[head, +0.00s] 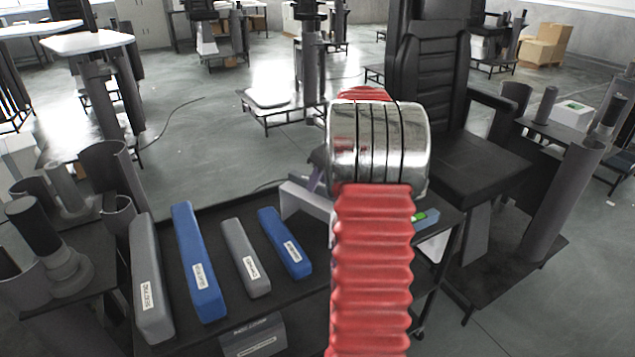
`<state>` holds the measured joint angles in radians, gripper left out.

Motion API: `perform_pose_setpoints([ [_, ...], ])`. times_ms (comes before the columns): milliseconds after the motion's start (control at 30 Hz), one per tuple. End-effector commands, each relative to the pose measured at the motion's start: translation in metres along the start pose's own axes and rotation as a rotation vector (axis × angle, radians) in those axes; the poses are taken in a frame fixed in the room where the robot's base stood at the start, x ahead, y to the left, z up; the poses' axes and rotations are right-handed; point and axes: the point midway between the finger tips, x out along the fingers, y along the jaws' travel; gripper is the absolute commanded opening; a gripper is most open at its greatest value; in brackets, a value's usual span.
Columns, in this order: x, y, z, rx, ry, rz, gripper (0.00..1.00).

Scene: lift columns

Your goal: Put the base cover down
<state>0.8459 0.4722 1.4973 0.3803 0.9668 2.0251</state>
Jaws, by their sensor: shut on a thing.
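My arm, with its red bellows and metal ring, fills the middle of the head view and hides most of my gripper (318,174). Only a dark and purplish edge of the gripper shows left of the arm. A pale grey piece, which seems to be the base cover (304,200), shows just below that edge, over the dark bench (262,197). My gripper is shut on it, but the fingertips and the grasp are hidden. I cannot tell whether the piece touches the bench.
Grey (149,280) and blue (198,262) long labelled boxes lie on the bench, with a shorter grey box (245,257) and a blue one (285,243). A black chair (430,80) stands behind right. Column parts (62,250) stand at left. Open floor lies beyond the bench.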

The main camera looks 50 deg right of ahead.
Motion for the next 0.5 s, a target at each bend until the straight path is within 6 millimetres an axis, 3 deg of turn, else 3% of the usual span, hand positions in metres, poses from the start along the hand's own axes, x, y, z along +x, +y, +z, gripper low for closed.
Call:
perform_pose_setpoints([
  [400, 0.0048, -0.0006, -0.002, 0.001, -0.002, -0.002, 0.0],
  [433, 0.0055, -0.0004, -0.0025, 0.001, -0.001, -0.001, 0.24],
  [500, 0.0053, -0.0005, -0.0024, 0.001, -0.001, -0.001, 0.29],
])
